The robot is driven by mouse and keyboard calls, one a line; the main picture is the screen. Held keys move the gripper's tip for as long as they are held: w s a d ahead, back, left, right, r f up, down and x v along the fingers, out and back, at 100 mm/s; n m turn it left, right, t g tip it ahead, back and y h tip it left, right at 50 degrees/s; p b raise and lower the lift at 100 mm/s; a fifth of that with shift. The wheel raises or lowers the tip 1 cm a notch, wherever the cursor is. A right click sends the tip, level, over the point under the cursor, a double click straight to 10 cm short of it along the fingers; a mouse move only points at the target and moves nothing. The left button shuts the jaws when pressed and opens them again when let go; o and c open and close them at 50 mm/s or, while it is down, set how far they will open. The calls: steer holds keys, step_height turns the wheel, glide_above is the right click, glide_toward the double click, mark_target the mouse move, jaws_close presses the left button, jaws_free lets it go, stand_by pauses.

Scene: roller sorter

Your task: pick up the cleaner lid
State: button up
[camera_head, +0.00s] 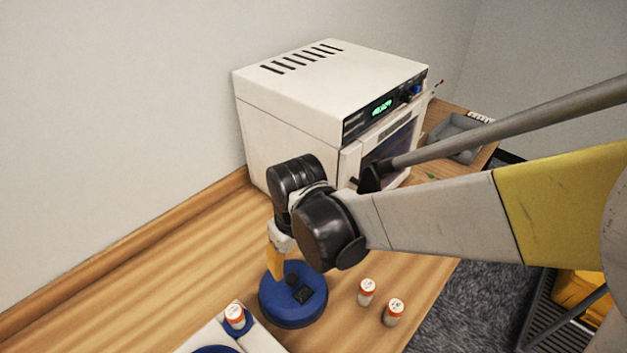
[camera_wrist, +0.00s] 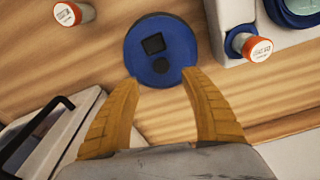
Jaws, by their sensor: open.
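The cleaner lid, which I take to be the round blue disc (camera_head: 296,308) with dark square and round details on top, lies flat on the wooden table. In the wrist view the blue lid (camera_wrist: 161,50) sits just beyond my fingertips. My gripper (camera_wrist: 162,80) is open and empty, its two yellow-orange fingers apart and pointing toward the lid's near edge. In the head view only one yellow finger of my gripper (camera_head: 277,270) shows clearly, above the lid's back left side. The far side of the gripper is hidden by the wrist.
Two white bottles with orange ends (camera_head: 367,291) (camera_head: 393,311) stand right of the lid. A white machine with a blue-ringed holder and bottle (camera_head: 235,317) is at the front left. A white oven-like machine (camera_head: 320,85) stands behind. A grey tray (camera_head: 455,137) is at far right.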

mark_target(292, 278)
steer(key=f, duration=0.3)
steer(key=shift+s+a+b, duration=0.1)
steer(key=shift+a+b, duration=0.2)
steer(key=shift+b, duration=0.1)
steer(key=f+b, duration=0.1)
steer(key=f, duration=0.3)
steer(key=f+b, duration=0.1)
steer(key=shift+w+a+f+b, duration=0.15)
steer(key=shift+w+f+b, duration=0.15)
steer(key=shift+w+f, duration=0.1)
steer(key=shift+r, duration=0.1)
steer(key=shift+c, duration=0.2)
jaws_close()
